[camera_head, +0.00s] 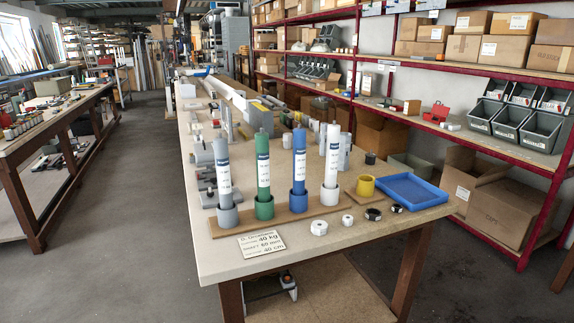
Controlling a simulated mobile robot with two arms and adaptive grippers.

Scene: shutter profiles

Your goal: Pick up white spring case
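The white spring case (331,157) is a tall white cylinder with a blue label, upright in a white cup-shaped base near the front of the workbench (225,256). To its left stand a blue case (299,157), a green case (263,165) and a grey case (223,172), each upright in a base of its own colour. The bases stand on a brown board (247,219). Neither of my grippers is in view.
White and black nuts (319,228) and a paper sign (261,244) lie in front. More light cylinders (345,152) stand just behind the white case. Red shelving (452,126) lines the right.

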